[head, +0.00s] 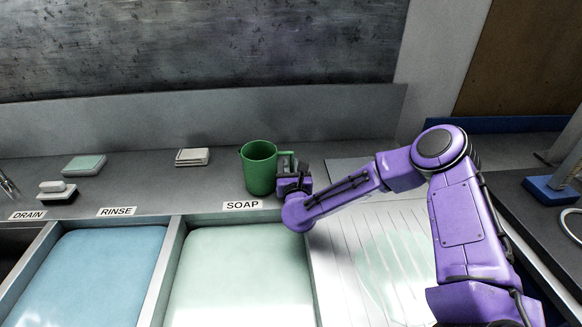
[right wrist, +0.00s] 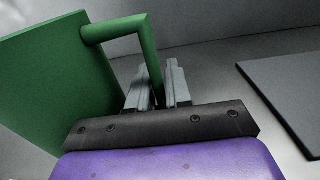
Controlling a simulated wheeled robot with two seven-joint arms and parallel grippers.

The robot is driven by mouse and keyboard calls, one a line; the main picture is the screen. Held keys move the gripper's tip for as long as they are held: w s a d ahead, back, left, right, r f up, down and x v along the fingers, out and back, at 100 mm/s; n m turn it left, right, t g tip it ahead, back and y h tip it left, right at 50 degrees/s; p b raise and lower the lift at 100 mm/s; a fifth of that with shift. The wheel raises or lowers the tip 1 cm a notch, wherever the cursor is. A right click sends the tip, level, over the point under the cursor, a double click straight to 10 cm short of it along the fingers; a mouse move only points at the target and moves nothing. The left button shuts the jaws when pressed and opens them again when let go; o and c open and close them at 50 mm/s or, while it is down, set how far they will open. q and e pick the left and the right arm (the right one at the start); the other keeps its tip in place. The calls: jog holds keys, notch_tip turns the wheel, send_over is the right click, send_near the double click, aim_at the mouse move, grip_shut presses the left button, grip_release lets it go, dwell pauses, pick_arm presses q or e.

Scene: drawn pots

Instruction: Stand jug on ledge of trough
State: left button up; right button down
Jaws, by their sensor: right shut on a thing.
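A green jug (head: 258,170) is upright at the grey ledge (head: 215,186) behind the soap basin of the trough (head: 240,270). I cannot tell for sure whether its base touches the ledge. My right gripper (head: 290,168) comes in from the right and is shut on the jug's handle. In the right wrist view the jug's wall (right wrist: 50,75) fills the left side, and its handle (right wrist: 148,55) runs down between the fingers (right wrist: 158,88). The left gripper does not show.
A pale green sponge (head: 84,165), a white-topped brush (head: 56,190) and a small white stack (head: 192,157) lie on the ledge to the left. A ribbed draining board (head: 345,235) is at the right. A wall (head: 200,120) stands behind the ledge.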

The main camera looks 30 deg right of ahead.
jog(key=c, duration=1.1)
grip_release()
jog(key=shift+f, duration=0.1)
jog(key=shift+o, duration=0.2)
jog(key=shift+r+p, duration=0.25)
jog(key=shift+p, duration=0.05)
jog(key=b+v, duration=0.4)
jog(key=v, duration=0.8)
